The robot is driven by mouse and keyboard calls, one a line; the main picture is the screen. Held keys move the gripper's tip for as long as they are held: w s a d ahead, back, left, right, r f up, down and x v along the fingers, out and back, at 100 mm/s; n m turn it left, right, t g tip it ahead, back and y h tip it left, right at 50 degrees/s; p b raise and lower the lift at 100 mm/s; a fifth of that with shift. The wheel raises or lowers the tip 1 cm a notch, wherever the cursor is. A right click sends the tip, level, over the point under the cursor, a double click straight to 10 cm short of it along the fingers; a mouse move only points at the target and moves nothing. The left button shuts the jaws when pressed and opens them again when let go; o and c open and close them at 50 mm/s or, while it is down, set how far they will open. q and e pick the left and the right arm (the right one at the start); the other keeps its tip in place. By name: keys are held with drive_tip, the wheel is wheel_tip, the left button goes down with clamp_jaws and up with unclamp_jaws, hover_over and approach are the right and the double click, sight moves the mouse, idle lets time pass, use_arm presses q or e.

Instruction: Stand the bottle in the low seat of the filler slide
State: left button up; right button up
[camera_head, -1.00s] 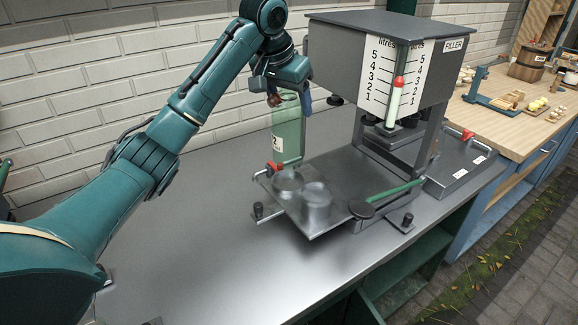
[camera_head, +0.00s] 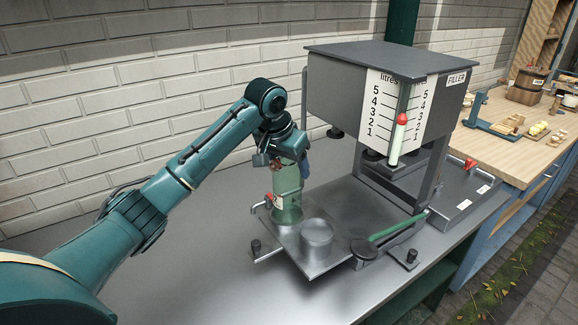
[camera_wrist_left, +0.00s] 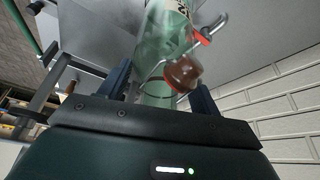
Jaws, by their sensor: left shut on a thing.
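My left gripper (camera_head: 282,152) is shut on a clear green bottle (camera_head: 287,207) and holds it upright near its top. The bottle's lower end is at the left cup of the filler slide (camera_head: 312,262). I cannot tell if it is fully seated or still above the cup floor. A second grey cup (camera_head: 317,240) stands empty just right of it. In the left wrist view the bottle (camera_wrist_left: 166,42) runs away between the fingers (camera_wrist_left: 160,92), with its brown stopper (camera_wrist_left: 183,75) hanging beside the neck. My right gripper is not in view.
The filler box (camera_head: 345,85), with a litre scale (camera_head: 405,105), overhangs behind the slide. A green lever (camera_head: 398,227) with a dark round end lies right of the cups. A brick wall stands behind. The grey bench (camera_head: 190,260) is clear at left.

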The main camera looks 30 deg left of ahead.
use_arm(q)
drive_tip(key=shift+f, duration=0.55)
drive_tip(key=o, duration=1.6)
drive_tip(key=shift+c, duration=0.2)
drive_tip(key=b+v, duration=0.1)
drive_tip(key=v, duration=1.1)
